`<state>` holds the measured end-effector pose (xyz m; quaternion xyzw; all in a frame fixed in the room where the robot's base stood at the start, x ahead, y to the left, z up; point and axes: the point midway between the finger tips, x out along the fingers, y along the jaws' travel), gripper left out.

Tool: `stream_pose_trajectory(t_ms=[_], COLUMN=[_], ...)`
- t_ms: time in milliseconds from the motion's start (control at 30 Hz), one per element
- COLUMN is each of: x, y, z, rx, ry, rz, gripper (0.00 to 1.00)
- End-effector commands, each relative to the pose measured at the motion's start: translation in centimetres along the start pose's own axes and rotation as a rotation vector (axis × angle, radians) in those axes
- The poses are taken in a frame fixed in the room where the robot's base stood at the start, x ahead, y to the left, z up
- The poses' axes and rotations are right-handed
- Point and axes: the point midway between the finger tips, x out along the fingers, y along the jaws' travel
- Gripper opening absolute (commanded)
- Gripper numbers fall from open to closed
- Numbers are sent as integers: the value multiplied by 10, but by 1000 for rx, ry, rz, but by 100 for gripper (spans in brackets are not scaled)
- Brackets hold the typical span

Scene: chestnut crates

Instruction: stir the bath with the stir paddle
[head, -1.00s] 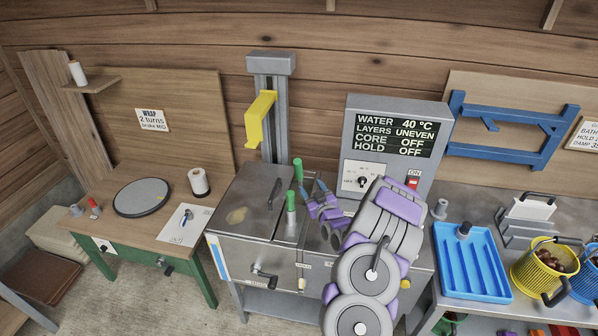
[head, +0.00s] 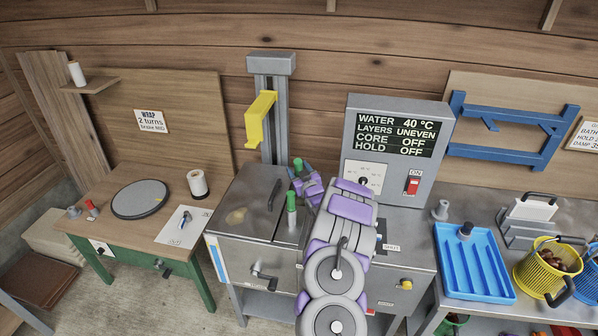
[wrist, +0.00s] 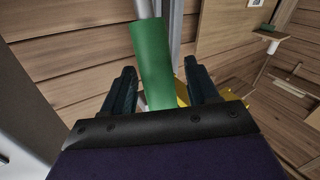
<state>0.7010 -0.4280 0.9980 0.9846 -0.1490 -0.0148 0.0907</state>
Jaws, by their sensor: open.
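The bath (head: 227,253) is a steel tank with a lid and handle, in the middle of the head view. Two green handles stand upright at it; the front one (head: 291,203) is clear of my gripper. My gripper (head: 300,173) is at the rear green handle (head: 297,163), which seems to be the stir paddle. In the wrist view this green handle (wrist: 153,55) stands between the open fingers of my gripper (wrist: 160,75). I cannot tell whether they touch it. The paddle's lower end is hidden.
The display box (head: 397,140) reads water 40 °C, layers uneven, core off, hold off. A yellow bracket (head: 258,115) hangs on a post behind the bath. A blue tray (head: 470,265) and yellow basket (head: 535,270) stand right. A green-legged table (head: 125,225) stands left.

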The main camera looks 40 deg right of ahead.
Motion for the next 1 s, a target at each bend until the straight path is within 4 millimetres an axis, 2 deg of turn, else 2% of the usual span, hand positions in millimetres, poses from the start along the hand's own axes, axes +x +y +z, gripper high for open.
stream_pose_trajectory(t_ms=[233,833,1000], x=[1,0,0], y=[2,2,2], z=[1,1,0], rx=[1,1,1], ry=[0,1,1], rz=[0,1,1], gripper=[59,2,0])
